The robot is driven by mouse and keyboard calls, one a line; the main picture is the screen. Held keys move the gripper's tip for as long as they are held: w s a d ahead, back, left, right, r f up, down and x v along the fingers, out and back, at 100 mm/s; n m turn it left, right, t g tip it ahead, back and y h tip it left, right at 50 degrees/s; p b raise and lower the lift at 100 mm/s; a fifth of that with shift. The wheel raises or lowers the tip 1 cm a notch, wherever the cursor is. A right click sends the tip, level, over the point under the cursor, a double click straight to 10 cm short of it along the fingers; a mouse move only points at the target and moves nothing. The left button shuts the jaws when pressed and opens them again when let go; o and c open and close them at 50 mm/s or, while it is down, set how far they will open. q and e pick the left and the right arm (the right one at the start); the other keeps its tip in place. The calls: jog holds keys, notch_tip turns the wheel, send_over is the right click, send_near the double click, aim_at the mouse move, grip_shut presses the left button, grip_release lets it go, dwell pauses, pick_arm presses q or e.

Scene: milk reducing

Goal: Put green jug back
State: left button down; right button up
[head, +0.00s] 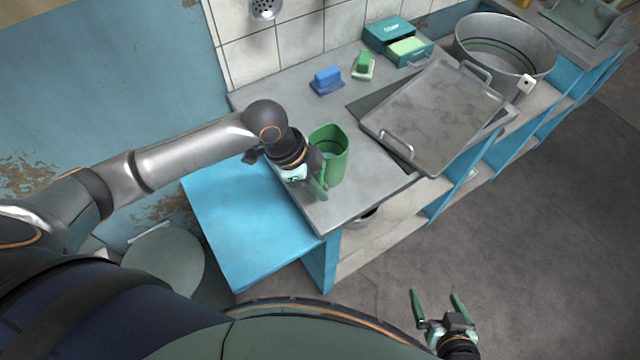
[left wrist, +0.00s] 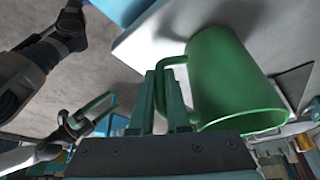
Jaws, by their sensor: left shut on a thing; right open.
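The green jug (head: 333,152) stands upright on the near left part of the grey counter top (head: 372,203). My left gripper (head: 318,184) is at the jug's near left side. In the left wrist view the jug (left wrist: 232,80) shows large, and my left gripper (left wrist: 168,98) is shut on its handle. The handle is partly hidden by the fingers. My right gripper (head: 438,300) is open and empty, low over the floor to the right. It also shows in the left wrist view (left wrist: 88,112).
A metal tray (head: 436,112) lies over a recess right of the jug. A blue brush (head: 326,82), a green brush (head: 363,66) and a teal box (head: 392,36) stand behind. A big metal pot (head: 504,45) is at back right. A blue lower surface (head: 245,215) adjoins left.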

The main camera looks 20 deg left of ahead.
pick_arm(q)
jog(key=shift+f, duration=0.15)
jog(key=c, duration=0.9)
grip_release()
jog(key=v, duration=1.2)
jog(key=shift+r+p, duration=0.25)
jog(key=shift+p, duration=0.15)
jog(key=shift+s+d, duration=0.1)
